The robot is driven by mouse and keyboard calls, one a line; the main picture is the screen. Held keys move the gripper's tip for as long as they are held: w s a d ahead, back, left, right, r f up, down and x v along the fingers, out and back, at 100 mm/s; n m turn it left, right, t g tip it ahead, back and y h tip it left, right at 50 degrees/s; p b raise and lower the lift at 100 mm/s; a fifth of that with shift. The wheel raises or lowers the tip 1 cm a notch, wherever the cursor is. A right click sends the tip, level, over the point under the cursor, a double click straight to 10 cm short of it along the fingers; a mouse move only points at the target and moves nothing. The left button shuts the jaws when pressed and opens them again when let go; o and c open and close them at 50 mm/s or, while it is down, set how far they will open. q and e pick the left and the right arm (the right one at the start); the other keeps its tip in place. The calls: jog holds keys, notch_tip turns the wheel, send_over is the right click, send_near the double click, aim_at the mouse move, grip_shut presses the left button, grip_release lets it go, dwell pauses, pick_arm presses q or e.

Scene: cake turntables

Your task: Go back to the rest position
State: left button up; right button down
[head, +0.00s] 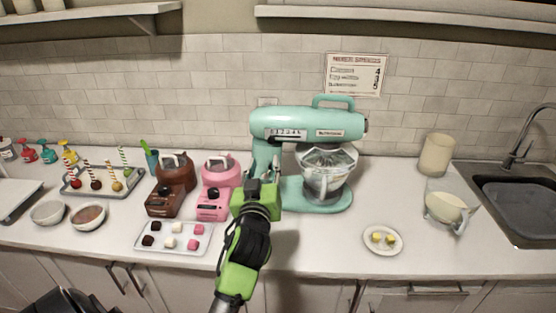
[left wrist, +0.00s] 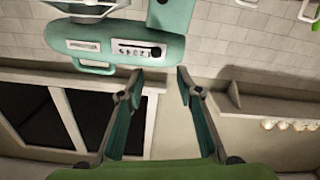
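My left gripper (head: 266,178) reaches up from the bottom of the head view, in front of the left end of the mint-green stand mixer (head: 318,123). In the left wrist view the two fingers of my left gripper (left wrist: 158,85) stand apart with nothing between them. The mixer body (left wrist: 120,48) shows beyond the fingertips there, with its panel and slider. I cannot tell whether a finger touches the mixer. The mixer's clear bowl (head: 325,175) is under its head. My right gripper is in neither view.
Pink (head: 218,185) and brown (head: 171,185) machines stand left of my gripper, behind a tray of sweets (head: 172,248). A plate (head: 382,251) with yellow cubes, a jug (head: 447,207) and a sink (head: 520,207) are right. The counter between mixer and plate is mostly clear.

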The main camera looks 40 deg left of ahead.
pick_arm(q)
jog(key=s+d+f+m+g+h, duration=0.3)
jog(key=s+d+f, duration=0.2)
jog(key=f, duration=0.4)
jog(key=s+d+f+m+g+h, duration=0.25)
jog(key=s+d+f, duration=0.3)
jog(key=f, duration=0.45)
jog(key=s+d+f+m+g+h, duration=0.25)
jog(key=s+d+f, duration=0.2)
jog(key=s, duration=0.45)
jog(key=s+d+f+m+g+h, duration=0.25)
jog(key=s+d+f+g, duration=0.2)
jog(key=s, duration=0.45)
notch_tip(320, 180, down, 28)
jog(key=s+d+b, duration=0.1)
jog(key=b, duration=0.2)
jog(key=s+a+f+g+b, duration=0.1)
jog(key=s+a+f+b, duration=0.1)
jog(key=s+f, duration=1.5)
notch_tip(320, 180, down, 3)
jog(key=shift+s+a+r+g+y, duration=0.2)
jog(key=shift+s+a+g+y, duration=0.15)
jog(key=shift+s+a+y, duration=0.15)
jog(key=shift+w+m, duration=0.15)
jog(key=shift+m, duration=0.1)
